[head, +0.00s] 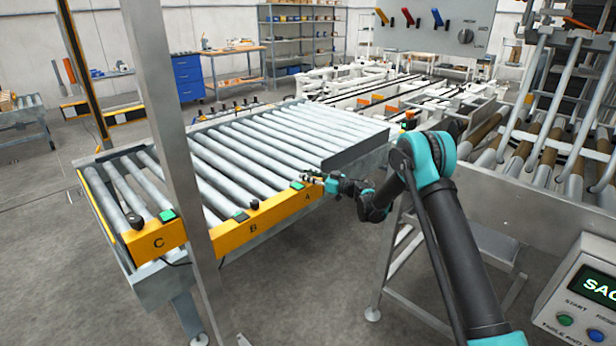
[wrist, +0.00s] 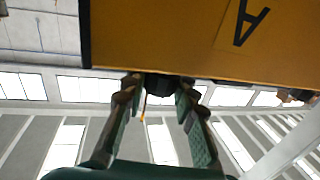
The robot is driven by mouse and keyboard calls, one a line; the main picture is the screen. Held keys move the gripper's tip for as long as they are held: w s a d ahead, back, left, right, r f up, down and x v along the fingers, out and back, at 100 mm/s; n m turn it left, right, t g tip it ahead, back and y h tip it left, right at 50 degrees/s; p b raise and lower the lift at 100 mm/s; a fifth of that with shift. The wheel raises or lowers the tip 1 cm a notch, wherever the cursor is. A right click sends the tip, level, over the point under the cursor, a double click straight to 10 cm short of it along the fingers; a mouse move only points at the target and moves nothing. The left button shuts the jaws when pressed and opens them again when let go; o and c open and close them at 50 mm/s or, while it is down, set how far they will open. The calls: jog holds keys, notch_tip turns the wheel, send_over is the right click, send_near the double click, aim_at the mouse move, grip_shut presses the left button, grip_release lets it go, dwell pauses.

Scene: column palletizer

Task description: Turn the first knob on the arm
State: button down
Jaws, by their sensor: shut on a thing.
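The yellow rail (head: 282,212) along the front of the roller table carries the letters C, B and A from left to right. My gripper (head: 318,179) is at the A end of this rail. In the wrist view my gripper (wrist: 158,88) has its two fingers closed around a dark knob (wrist: 160,86) at the edge of the yellow panel (wrist: 185,45), which shows an upside-down A. This knob is hidden behind my gripper in the head view. Black knobs stand at B (head: 254,204) and C (head: 134,221), apart from my gripper.
A grey upright post (head: 170,120) crosses the rail between C and B. A control box (head: 580,300) stands at the lower right. A lever panel (head: 430,28) hangs above.

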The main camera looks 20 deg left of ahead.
jog(key=c, duration=1.2)
grip_release()
jog(key=d, duration=0.4)
jog(key=s+d, duration=0.1)
jog(key=d, duration=0.3)
jog(key=s+d, duration=0.1)
jog(key=d, duration=0.2)
jog(key=shift+d, duration=0.4)
